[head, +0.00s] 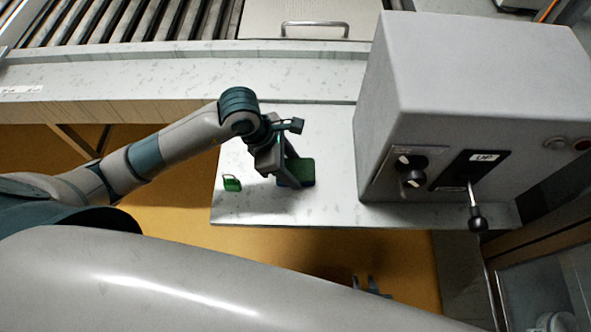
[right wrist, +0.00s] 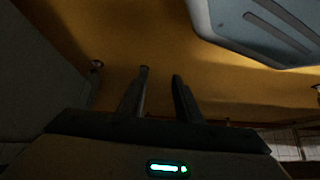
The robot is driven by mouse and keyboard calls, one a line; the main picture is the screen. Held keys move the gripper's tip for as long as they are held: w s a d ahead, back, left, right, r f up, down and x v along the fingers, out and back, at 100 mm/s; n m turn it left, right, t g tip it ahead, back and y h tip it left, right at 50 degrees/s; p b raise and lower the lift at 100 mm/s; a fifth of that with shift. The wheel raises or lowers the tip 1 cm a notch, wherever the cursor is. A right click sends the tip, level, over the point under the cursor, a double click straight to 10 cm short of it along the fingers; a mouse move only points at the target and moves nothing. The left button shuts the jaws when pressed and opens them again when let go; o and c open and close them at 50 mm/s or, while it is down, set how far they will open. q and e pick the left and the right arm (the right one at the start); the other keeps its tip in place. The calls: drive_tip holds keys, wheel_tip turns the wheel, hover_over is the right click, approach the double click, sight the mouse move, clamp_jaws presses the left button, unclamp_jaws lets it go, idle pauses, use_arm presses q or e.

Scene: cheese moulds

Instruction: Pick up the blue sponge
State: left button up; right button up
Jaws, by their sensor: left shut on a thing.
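The sponge (head: 302,170) has a green top and a dark bluish lower side. It is at the front part of the pale marbled worktop, left of the grey machine. My left gripper (head: 288,179) comes down over its left part and is shut on it, hiding some of it. I cannot tell whether the sponge rests on the worktop or is just above it. My right gripper (head: 371,287) shows only as fingertips beyond my grey arm, low over the floor. In the right wrist view its two fingers (right wrist: 161,90) stand apart with nothing between them.
A small green object (head: 232,184) lies on the worktop (head: 250,213) left of the sponge. The grey machine (head: 470,80) with knobs and a lever (head: 476,215) stands on the right. A roller conveyor (head: 130,20) runs behind. The ochre floor is open in front.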

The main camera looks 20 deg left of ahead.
sight(292, 169)
use_arm(q)
drive_tip(key=shift+r+p, duration=0.35)
drive_tip(key=shift+p, duration=0.1)
wheel_tip(292, 169, up, 10)
drive_tip(key=b, duration=0.1)
idle(0.3)
drive_tip(key=shift+f, duration=0.1)
drive_tip(key=o, duration=0.5)
drive_tip(key=shift+c, duration=0.2)
drive_tip(key=c, duration=0.4)
drive_tip(key=shift+m, duration=0.3)
